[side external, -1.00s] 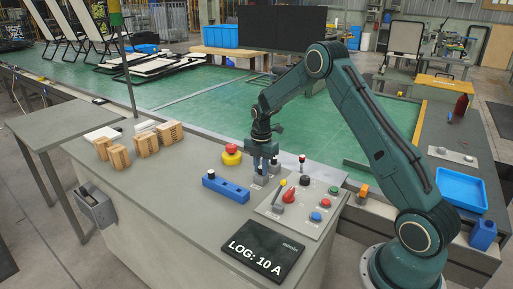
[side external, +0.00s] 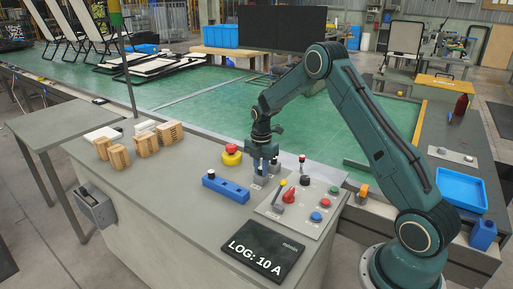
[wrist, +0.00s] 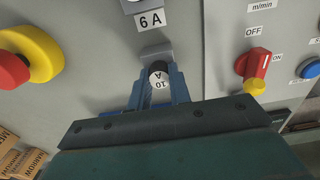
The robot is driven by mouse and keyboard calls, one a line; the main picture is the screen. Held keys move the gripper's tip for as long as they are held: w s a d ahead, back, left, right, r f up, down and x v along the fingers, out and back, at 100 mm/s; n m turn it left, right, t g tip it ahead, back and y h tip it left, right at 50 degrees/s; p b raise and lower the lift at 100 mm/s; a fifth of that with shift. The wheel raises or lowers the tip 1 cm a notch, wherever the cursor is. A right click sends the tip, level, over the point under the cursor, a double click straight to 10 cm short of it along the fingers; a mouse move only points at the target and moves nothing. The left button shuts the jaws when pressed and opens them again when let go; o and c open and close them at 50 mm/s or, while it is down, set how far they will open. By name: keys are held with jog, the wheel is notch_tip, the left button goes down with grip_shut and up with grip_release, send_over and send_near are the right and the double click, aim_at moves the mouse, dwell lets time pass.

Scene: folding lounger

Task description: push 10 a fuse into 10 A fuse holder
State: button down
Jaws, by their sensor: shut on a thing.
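My gripper (wrist: 158,88) is shut on the 10 A fuse (wrist: 158,76), seen end-on in the wrist view with a white face marked "10 A" and a dark band. A grey holder block (wrist: 156,50) shows just beyond the fuse; the fuse and fingers hide the rest of it. I cannot tell how deep the fuse sits in it. Its label is not visible. Above it is a "6 A" label (wrist: 149,20) by another holder (wrist: 134,5). In the side view, my gripper (side external: 262,170) is low over the panel, behind the blue block.
A blue block with holes (side external: 226,189) lies in front of the gripper. A red-and-yellow emergency button (side external: 232,155) stands to its left. A control panel (side external: 300,219) with a red switch (side external: 289,196) and buttons is to the right. A display (side external: 262,250) reads "LOG: 10 A".

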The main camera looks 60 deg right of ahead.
aim_at(261, 168)
dwell(0.4)
jog(key=c, duration=1.2)
grip_release()
jog(key=shift+r, duration=0.1)
notch_tip(261, 168, up, 14)
jog(key=shift+f, duration=0.2)
